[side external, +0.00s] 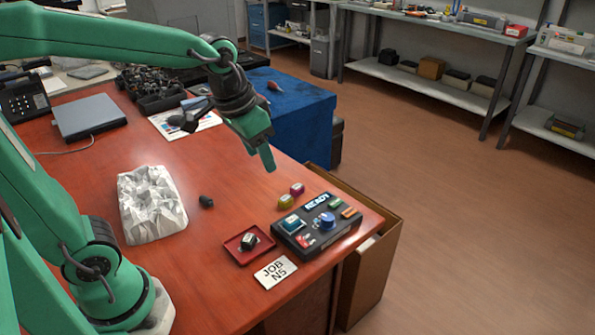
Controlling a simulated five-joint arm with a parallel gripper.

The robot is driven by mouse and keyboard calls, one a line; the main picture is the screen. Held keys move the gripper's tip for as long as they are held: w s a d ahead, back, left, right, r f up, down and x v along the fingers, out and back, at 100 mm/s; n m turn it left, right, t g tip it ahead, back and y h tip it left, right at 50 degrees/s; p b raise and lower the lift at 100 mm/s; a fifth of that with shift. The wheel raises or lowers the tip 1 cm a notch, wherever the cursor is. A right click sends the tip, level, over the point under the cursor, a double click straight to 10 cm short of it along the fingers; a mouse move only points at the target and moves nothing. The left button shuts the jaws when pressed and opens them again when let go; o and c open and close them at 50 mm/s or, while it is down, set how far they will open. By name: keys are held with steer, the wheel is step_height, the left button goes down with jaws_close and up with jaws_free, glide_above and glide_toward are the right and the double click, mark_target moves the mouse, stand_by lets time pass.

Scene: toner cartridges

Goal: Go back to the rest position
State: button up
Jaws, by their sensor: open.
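My gripper (226,143) is open and empty, raised above the red-brown table. One jaw points down at the right and a dark jaw reaches out to the left. Below it on the table lie a small black cartridge (206,201), a yellow cartridge (286,202) and a magenta cartridge (297,189).
A dark control box (318,244) reading READY and a JOB N5 card (275,272) are near the right edge. A crumpled white block (150,203), a grey laptop-like device (88,117) and a black bin of parts (155,88) stand left. An open cardboard box (372,268) is beside the table.

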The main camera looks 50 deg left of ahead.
steer(key=s+a+n+t, duration=0.1)
steer(key=s+a+t, duration=0.1)
steer(key=s, duration=0.7)
steer(key=shift+s+r, duration=0.15)
steer(key=shift+s, duration=0.25)
